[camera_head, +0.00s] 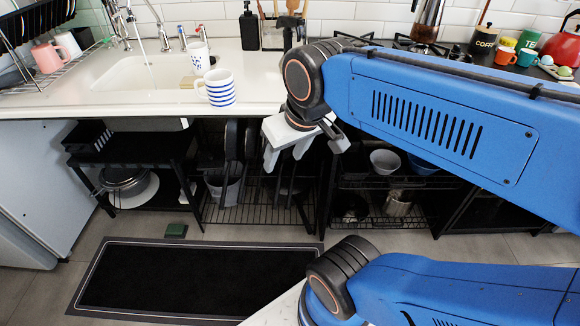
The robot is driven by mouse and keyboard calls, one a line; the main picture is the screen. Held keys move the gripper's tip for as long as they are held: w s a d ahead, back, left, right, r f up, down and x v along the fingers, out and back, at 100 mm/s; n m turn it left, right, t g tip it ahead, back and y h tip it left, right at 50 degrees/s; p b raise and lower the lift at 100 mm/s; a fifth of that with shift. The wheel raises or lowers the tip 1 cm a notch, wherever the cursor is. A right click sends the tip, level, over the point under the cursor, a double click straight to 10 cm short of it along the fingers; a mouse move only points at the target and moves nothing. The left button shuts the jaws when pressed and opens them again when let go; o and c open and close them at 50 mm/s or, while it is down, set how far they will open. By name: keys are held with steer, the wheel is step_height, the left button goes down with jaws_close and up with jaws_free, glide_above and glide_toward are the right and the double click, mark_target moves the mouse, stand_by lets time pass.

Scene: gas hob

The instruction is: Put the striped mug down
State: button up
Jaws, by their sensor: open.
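The striped mug (221,88) is white with blue horizontal bands. It stands upright on the white counter (262,93), at the right front of the sink, with its handle to the left. My gripper (300,148) is open and empty. It hangs in front of the counter edge, to the right of and lower than the mug, with its fingers pointing down. It does not touch the mug.
The sink basin (130,78) lies to the left. A black soap bottle (249,27) stands at the back. My blue arm covers much of the hob (445,49).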

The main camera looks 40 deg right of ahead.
step_height(320, 180, down, 2)
steer(key=s, duration=0.2)
step_height(320, 180, up, 25)
steer(key=m+g, duration=0.4)
steer(key=m, duration=0.3)
glide_above(215, 90)
steer(key=w+a, duration=0.2)
steer(key=w, duration=0.4)
step_height(215, 90, down, 18)
steer(key=shift+d+r, duration=0.1)
steer(key=shift+r, duration=0.15)
steer(key=shift+s, duration=0.1)
jaws_close()
steer(key=shift+r, duration=0.1)
